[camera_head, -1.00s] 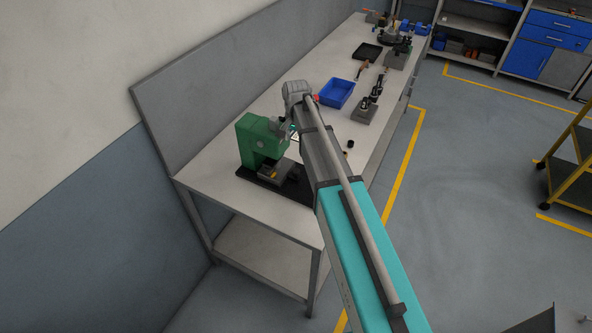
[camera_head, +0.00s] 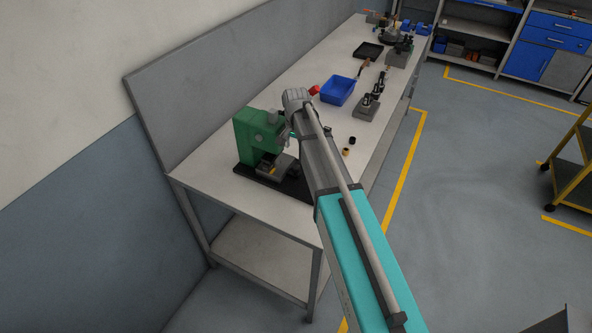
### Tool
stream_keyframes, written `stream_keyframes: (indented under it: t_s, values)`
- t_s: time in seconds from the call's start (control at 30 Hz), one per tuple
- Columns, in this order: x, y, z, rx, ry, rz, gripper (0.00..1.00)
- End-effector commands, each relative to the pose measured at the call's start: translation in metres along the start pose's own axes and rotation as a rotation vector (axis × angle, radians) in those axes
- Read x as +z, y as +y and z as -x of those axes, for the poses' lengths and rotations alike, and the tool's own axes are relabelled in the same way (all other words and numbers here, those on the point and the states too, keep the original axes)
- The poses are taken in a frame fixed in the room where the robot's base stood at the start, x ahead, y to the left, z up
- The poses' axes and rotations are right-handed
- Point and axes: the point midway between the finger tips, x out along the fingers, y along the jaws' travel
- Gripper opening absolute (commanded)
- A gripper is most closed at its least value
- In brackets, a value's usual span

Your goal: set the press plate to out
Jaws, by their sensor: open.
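The green press (camera_head: 249,138) stands on a black base (camera_head: 291,187) near the close end of the workbench. A grey plate-like block (camera_head: 282,163) sits low in front of its column, with a small yellow mark beside it. I cannot tell whether this plate is in or out. My arm reaches over the bench from the lower right. My gripper (camera_head: 287,137) hangs at the arm's far end, close to the right side of the press head. It is small and partly hidden by the arm. It looks empty; whether it touches the press cannot be told.
The workbench (camera_head: 215,171) runs away to the upper right, against a grey back panel (camera_head: 205,90). A blue bin (camera_head: 338,91), a grey fixture (camera_head: 367,107), a black tray (camera_head: 367,50) and small round parts (camera_head: 346,152) lie farther along.

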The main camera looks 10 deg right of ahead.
Motion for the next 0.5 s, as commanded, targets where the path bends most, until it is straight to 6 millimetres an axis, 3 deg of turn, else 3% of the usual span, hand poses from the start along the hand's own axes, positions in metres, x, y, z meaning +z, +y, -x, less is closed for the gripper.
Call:
stream_keyframes:
  t_s: [0.5]
  values:
    - [0.0, 0.0, -0.044, 0.0, 0.0, 0.0, 0.78]
